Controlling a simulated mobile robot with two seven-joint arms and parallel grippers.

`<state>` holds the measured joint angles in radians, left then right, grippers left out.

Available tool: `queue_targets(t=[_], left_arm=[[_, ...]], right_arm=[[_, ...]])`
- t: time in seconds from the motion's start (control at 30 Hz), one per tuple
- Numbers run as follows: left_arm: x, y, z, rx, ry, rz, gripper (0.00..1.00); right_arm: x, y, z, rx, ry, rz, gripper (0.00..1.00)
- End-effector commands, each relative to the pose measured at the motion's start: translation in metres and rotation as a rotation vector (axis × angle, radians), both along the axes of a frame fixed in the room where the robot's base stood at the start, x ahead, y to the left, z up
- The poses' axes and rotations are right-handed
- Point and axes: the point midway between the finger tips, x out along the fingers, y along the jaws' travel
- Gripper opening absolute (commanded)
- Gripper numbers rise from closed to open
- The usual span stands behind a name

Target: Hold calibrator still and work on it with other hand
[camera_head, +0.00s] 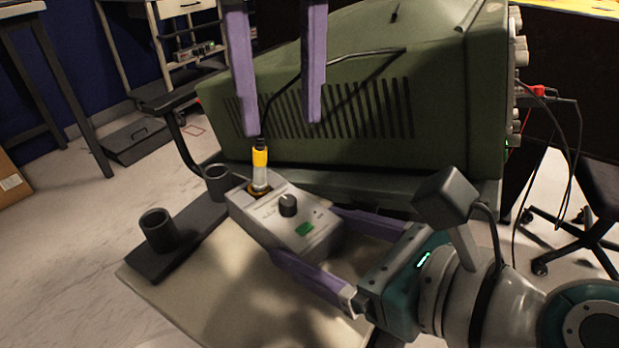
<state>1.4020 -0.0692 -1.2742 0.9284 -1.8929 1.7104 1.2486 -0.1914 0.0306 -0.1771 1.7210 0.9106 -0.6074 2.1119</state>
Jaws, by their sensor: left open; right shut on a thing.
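The calibrator (268,218) is a grey box with a black knob (288,204) and a small green panel on its top. It stands on the cream table top (190,290). A yellow and silver probe (260,168) with a black end stands upright in the calibrator's far left end. My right gripper (302,232) is shut on the calibrator, with one purple finger along each side. My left gripper (281,128) is open, its two purple fingers pointing down from the top edge. Its left fingertip is just above the probe's black end in the picture; the gap in depth is unclear.
A green instrument (350,120) with slotted vents stands behind the calibrator. A black holder (175,250) with two round cups lies along the table's left edge. A black cable (330,58) crosses in front of the instrument. The table's front left part is clear.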

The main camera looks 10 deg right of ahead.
Motion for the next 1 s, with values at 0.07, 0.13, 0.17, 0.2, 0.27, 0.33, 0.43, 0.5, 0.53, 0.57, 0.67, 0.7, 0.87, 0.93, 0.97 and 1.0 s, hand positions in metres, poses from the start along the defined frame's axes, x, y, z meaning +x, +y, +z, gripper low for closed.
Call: queue_targets(t=[0.07,0.13,0.17,0.2,0.27,0.33,0.43,0.5,0.53,0.57,0.67,0.7,0.87,0.93,0.97,1.0], left_arm=[[0.0,0.0,0.0,-0.002,0.0,-0.006,0.41],[0.001,0.002,0.0,-0.011,-0.001,-0.038,0.36],[0.001,0.002,0.0,-0.018,-0.002,-0.063,0.36],[0.002,0.004,0.0,-0.032,-0.006,-0.112,0.36],[0.002,0.007,-0.001,-0.058,-0.012,-0.211,0.36],[0.003,0.012,-0.001,-0.097,-0.028,-0.366,0.36],[0.003,0.021,0.0,-0.155,-0.073,-0.631,0.36],[0.003,0.027,0.002,-0.188,-0.119,-0.823,0.36],[0.002,0.03,0.003,-0.201,-0.138,-0.904,0.36],[0.001,0.033,0.004,-0.211,-0.161,-0.981,0.36],[-0.003,0.041,0.007,-0.23,-0.234,-1.218,0.36],[-0.004,0.044,0.009,-0.232,-0.261,-1.299,0.36],[-0.01,0.052,0.013,-0.23,-0.345,-1.534,0.36],[-0.011,0.054,0.014,-0.226,-0.366,-1.589,0.36],[-0.011,0.054,0.013,-0.225,-0.372,-1.606,0.36],[-0.012,0.053,0.012,-0.225,-0.377,-1.622,0.36]], right_arm=[[0.0,0.0,0.0,-0.001,-0.001,0.0,0.04],[0.0,0.0,0.0,-0.001,-0.001,0.0,0.04],[0.0,0.0,0.0,-0.001,-0.001,-0.001,0.04],[0.0,0.0,0.0,-0.001,-0.001,-0.001,0.04],[0.0,0.0,0.0,-0.001,-0.001,-0.001,0.04],[0.0,0.0,0.0,-0.001,-0.001,-0.001,0.04],[0.0,0.0,0.0,-0.001,-0.001,-0.001,0.04],[0.0,0.0,0.0,-0.001,-0.001,-0.001,0.04],[0.0,0.0,0.0,-0.001,-0.001,-0.001,0.04],[0.0,0.0,0.0,-0.001,-0.001,-0.001,0.04],[0.0,0.0,0.0,-0.001,-0.001,-0.001,0.04],[0.0,0.0,0.0,-0.001,-0.001,0.0,0.04],[0.0,0.0,0.0,-0.001,-0.001,0.0,0.04],[0.0,0.0,0.0,-0.001,-0.001,0.0,0.04],[0.0,0.0,0.0,-0.001,-0.001,0.0,0.04],[0.0,0.0,0.0,-0.001,-0.001,0.0,0.04]])
